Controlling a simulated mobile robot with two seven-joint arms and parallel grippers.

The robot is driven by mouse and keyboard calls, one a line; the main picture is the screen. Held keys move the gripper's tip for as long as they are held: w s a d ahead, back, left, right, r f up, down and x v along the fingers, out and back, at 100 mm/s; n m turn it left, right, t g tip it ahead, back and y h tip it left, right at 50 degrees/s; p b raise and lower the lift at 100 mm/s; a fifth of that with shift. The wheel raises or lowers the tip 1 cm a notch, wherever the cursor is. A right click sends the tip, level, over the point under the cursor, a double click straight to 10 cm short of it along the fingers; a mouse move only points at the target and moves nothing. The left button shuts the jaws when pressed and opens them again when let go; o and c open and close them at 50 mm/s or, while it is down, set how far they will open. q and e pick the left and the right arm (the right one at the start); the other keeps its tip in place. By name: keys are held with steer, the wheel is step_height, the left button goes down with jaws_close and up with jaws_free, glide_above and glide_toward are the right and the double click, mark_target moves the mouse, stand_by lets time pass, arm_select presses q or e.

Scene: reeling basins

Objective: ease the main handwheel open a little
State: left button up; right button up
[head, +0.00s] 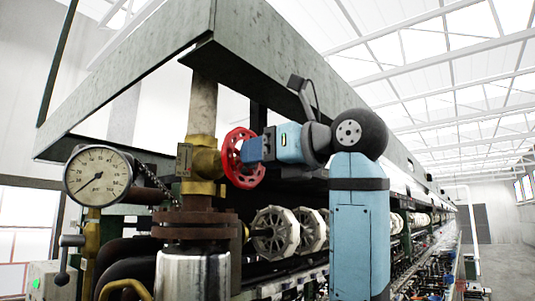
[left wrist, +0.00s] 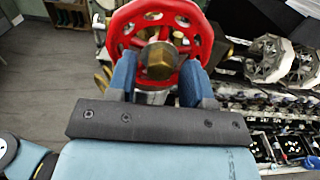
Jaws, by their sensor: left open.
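The main handwheel (head: 243,158) is red with holes in its rim and sits upright on a brass valve body (head: 205,160). My left gripper (head: 246,151) is at the wheel's right side in the head view, its blue fingers pointing at it. In the left wrist view the red wheel (left wrist: 160,20) fills the top middle, with a brass hub nut (left wrist: 159,61) at its centre. The open left gripper (left wrist: 160,75) has one finger on each side of the hub, at the wheel's face. Whether the fingers touch the wheel cannot be told. My right gripper is not in view.
A round pressure gauge (head: 98,176) stands left of the valve. A rusty flange (head: 195,224) lies below it. A large metal beam (head: 130,80) runs overhead. White reels (head: 275,233) line the machine behind my arm. Open floor (left wrist: 45,75) shows at left in the wrist view.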

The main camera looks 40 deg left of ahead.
arm_select(q)
steer(key=c, duration=0.8)
steer(key=n+b, duration=0.2)
steer(key=n, duration=1.5)
steer(key=shift+b, duration=0.3)
steer(key=o, duration=0.8)
